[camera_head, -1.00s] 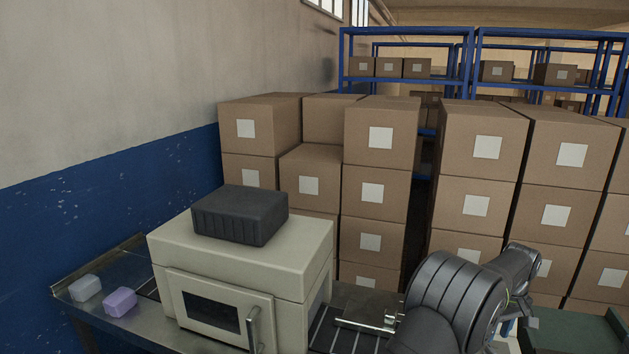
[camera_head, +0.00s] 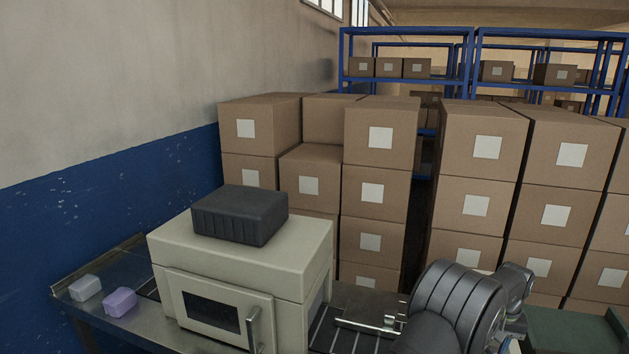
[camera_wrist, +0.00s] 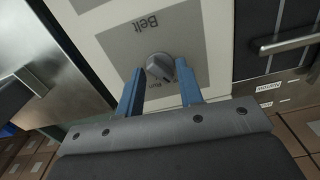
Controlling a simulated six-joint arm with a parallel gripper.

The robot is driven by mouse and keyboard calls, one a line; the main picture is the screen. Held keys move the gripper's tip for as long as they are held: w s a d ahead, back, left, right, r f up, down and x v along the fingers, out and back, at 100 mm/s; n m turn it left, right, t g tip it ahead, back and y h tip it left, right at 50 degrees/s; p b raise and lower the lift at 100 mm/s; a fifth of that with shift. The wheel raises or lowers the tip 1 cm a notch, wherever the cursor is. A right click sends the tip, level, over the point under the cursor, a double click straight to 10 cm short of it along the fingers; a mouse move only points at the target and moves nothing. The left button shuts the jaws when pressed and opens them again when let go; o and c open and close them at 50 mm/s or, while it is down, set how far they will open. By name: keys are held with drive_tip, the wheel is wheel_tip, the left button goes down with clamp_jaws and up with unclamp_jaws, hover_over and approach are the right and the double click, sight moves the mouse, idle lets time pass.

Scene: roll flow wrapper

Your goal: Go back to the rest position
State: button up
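My gripper (camera_wrist: 160,92) shows in the wrist view with its two blue fingers apart and nothing held between them. A grey knob (camera_wrist: 160,68) on a panel marked "Belt" sits just beyond the fingertips, with its pointer towards "Run". I cannot tell from this view whether the fingers touch the knob. In the head view my arm stands at the bottom right, and the gripper's fingers are hidden there. The flow wrapper's beige housing (camera_head: 290,262) stands at the lower middle with its windowed door closed.
A white block (camera_head: 85,288) and a purple block (camera_head: 120,302) lie on the steel infeed table at the left. A metal plate (camera_head: 368,306) lies right of the housing. A dark green surface (camera_head: 570,330) is at the lower right. Stacked cartons (camera_head: 375,190) fill the back.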

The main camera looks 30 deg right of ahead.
drive_tip(key=m, duration=0.5)
drive_tip(key=shift+r, duration=0.95)
drive_tip(key=o, duration=1.2)
drive_tip(key=shift+o, duration=1.3)
drive_tip(key=shift+w+a+r+m, duration=0.1)
drive_tip(key=shift+w+r+m, duration=0.05)
drive_tip(key=shift+w+m, duration=0.2)
drive_tip(key=w+a+r+m, duration=0.4)
drive_tip(key=w+a, duration=0.2)
drive_tip(key=w, duration=0.3)
drive_tip(key=w+a+r+m, duration=0.3)
drive_tip(key=w+a+m, duration=0.15)
drive_tip(key=w, duration=0.45)
drive_tip(key=w+a+r+m, duration=0.3)
drive_tip(key=w+a+r, duration=0.1)
drive_tip(key=w+a, duration=0.4)
wheel_tip(320, 180, down, 9)
drive_tip(key=w+d, duration=0.1)
drive_tip(key=shift+w+d, duration=0.15)
drive_tip(key=shift+d, duration=0.05)
